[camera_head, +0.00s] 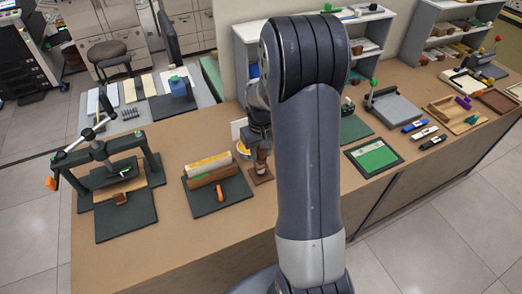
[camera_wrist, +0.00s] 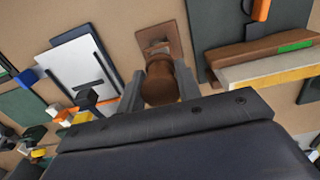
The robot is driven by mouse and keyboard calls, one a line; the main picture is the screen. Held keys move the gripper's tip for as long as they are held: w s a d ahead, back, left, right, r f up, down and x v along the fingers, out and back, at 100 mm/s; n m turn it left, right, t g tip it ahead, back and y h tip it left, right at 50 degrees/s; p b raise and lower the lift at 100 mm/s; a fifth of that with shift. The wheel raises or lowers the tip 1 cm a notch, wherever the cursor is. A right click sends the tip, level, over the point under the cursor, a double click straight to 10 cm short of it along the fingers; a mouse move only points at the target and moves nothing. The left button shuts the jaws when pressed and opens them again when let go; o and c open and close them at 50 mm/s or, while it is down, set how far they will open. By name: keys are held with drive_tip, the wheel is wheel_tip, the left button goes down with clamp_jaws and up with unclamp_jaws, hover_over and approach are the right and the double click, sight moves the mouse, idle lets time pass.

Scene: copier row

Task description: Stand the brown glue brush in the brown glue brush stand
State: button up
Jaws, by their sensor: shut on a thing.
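The brown glue brush (camera_wrist: 160,84) shows in the wrist view as a rounded brown piece between the two fingers of my gripper (camera_wrist: 158,76), which is shut on it. The brown glue brush stand (camera_wrist: 172,30) has a flat square brown base and lies just beyond the brush, partly hidden by it. In the head view the stand's base (camera_head: 262,177) is on the table, with my gripper (camera_head: 259,148) and the brush (camera_head: 261,162) right above it. I cannot tell whether the brush's lower end is inside the stand or only over it.
A press (camera_head: 110,175) stands farther left. A green-topped board (camera_head: 373,157) lies to the right. Bare table is in front of the stand.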

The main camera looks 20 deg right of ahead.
drive_tip(key=shift+f+b, duration=0.3)
drive_tip(key=shift+f, duration=0.05)
idle(0.3)
drive_tip(key=o, duration=1.2)
drive_tip(key=shift+c, duration=0.2)
drive_tip(key=shift+r, duration=0.1)
wheel_tip(320, 180, up, 11)
drive_tip(key=shift+f+b, duration=0.15)
drive_tip(key=shift+b, duration=0.35)
wheel_tip(320, 180, down, 11)
drive_tip(key=shift+p, duration=0.55)
drive_tip(key=shift+r, duration=0.3)
